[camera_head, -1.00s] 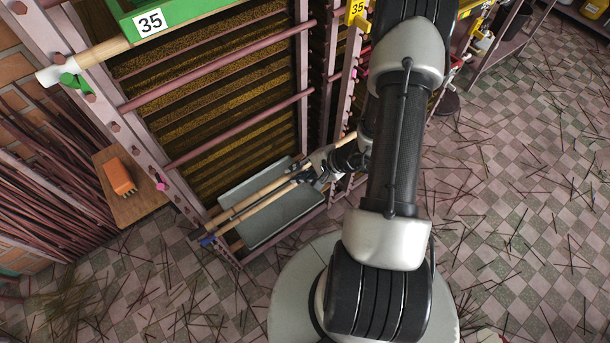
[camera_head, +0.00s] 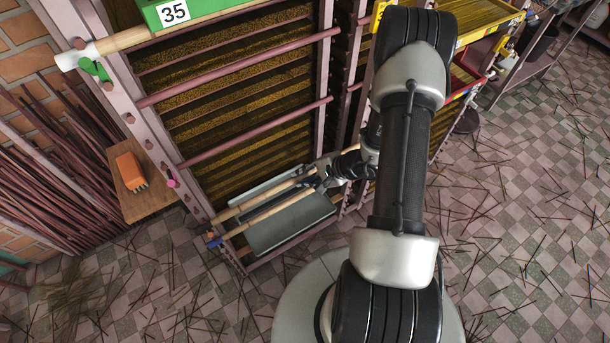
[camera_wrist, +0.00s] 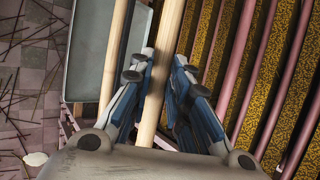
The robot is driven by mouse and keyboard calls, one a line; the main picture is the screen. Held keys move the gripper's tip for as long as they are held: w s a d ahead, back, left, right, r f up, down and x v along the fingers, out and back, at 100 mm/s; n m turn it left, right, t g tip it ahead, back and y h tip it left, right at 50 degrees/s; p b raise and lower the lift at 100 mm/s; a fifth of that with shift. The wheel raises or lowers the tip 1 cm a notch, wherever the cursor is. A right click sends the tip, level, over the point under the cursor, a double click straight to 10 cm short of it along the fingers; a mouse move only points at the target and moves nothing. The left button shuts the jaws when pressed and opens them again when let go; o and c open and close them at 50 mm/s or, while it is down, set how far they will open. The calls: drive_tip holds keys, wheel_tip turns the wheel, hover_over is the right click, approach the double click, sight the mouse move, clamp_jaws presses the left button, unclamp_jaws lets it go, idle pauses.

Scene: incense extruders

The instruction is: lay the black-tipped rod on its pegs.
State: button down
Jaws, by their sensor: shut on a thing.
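My gripper (camera_head: 323,177) is low beside the rack. In the wrist view its fingers (camera_wrist: 162,95) are closed around a pale wooden rod (camera_wrist: 167,50), which runs lengthwise between them. In the head view this seems to be the rod nearer the rack (camera_head: 262,194), slanting down to the left. A second wooden rod (camera_head: 270,214) lies roughly parallel on the floor side and shows left of the fingers in the wrist view (camera_wrist: 117,50). A blue end shows at the lower left. I cannot make out a black tip or the pegs' contact with the held rod.
A grey metal tray (camera_head: 290,228) lies beneath the rods. The pink rack (camera_head: 240,70) has several crossbars. A green box marked 35 (camera_head: 195,10) is above. An orange block (camera_head: 130,170) rests on a wooden shelf (camera_head: 138,203) at left. Incense sticks litter the tiled floor.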

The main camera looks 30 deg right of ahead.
drive_tip(key=c, duration=1.4)
unclamp_jaws()
drive_tip(key=shift+o, duration=0.2)
drive_tip(key=shift+o, duration=1.3)
drive_tip(key=s, duration=1)
drive_tip(key=shift+d, duration=0.15)
